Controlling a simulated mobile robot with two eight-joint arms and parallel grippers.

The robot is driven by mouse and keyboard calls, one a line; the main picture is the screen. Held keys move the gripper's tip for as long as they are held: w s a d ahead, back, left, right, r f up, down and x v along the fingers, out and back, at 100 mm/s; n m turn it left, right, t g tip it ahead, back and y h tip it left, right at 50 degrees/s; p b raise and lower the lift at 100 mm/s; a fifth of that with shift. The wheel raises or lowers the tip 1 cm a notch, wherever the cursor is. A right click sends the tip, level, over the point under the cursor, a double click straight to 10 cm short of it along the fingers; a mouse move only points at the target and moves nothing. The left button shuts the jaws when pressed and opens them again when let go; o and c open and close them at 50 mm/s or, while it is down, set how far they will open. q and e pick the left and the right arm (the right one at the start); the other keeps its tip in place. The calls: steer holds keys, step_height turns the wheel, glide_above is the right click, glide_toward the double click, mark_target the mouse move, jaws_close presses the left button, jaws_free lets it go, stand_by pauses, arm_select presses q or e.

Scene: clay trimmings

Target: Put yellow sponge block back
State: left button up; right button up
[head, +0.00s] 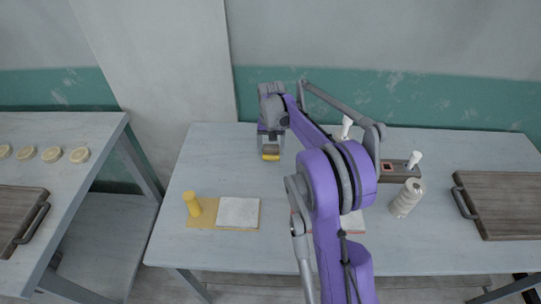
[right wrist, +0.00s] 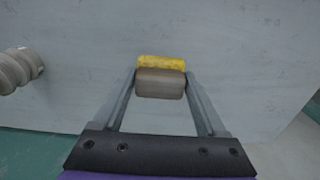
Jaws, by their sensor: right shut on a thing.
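My right gripper (head: 270,150) is over the back left part of the middle table. Its fingers are shut on the yellow sponge block (head: 271,157). In the right wrist view, the block (right wrist: 162,62) shows a yellow strip and a grey-brown face between the fingertips (right wrist: 160,84). The block is close to the tabletop; I cannot tell whether it touches it. My left gripper is not in view.
A slotted wooden holder (head: 398,177), a ribbed pale spool (head: 406,198) and a handled board (head: 505,205) are to the right. My right arm hides the table's middle.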

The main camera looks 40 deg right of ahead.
mark_target(271, 155)
steer(key=shift+w+f, duration=0.1)
steer(key=shift+f, duration=1.7)
steer(key=shift+f, duration=0.1)
steer(key=o, duration=1.1)
step_height(271, 155, up, 12)
steer(key=shift+p, duration=0.3)
steer(key=shift+a+r, duration=0.2)
steer(key=s+a+r+n+t, duration=0.2)
steer(key=s+a, duration=0.4)
steer(key=a, duration=0.4)
steer(key=s+a+f+n+t, duration=0.1)
steer(key=s+a+f+n, duration=0.1)
steer(key=s+a, duration=0.2)
steer(key=s+a+f+n+t, duration=0.1)
steer(key=s+a+f+n, duration=0.1)
steer(key=s, duration=0.6)
steer(key=s+a+f+n+t, duration=0.1)
steer(key=s+a+f+n, duration=0.1)
steer(key=s+a, duration=0.5)
steer(key=shift+a+f, duration=0.1)
steer(key=shift+f, duration=0.8)
